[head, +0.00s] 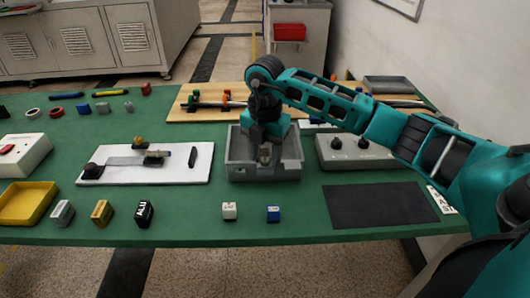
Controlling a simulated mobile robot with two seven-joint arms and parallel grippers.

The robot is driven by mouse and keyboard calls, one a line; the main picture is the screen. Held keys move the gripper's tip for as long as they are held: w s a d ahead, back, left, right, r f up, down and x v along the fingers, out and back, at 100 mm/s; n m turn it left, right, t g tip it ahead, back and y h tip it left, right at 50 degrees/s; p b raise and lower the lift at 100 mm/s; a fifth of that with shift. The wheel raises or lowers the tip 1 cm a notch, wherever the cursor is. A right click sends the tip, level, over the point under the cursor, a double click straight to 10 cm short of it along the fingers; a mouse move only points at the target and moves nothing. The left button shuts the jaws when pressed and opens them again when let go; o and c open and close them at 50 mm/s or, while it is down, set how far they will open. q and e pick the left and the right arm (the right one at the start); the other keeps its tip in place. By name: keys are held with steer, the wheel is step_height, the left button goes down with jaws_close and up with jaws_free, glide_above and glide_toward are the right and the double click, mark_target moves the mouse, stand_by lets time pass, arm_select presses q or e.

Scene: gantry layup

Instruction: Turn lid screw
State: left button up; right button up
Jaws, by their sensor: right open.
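A grey open-topped box (239,172) stands near the middle of the green table. My right arm reaches in from the right, and its gripper (265,158) points down inside the box's outline. The right gripper is open; its fingers are small and dark here. I cannot make out a lid screw: the gripper and wrist cover the middle of the box, and I cannot tell whether the fingers touch anything. My left gripper is not in view.
A white board with a slide fixture (190,174) lies left of the box. A grey panel with two black knobs (350,158) stands right, behind a black mat (372,208). Small blocks (230,211) line the front. A yellow tray (22,205) sits far left.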

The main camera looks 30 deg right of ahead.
steer(key=c, duration=0.9)
jaws_close()
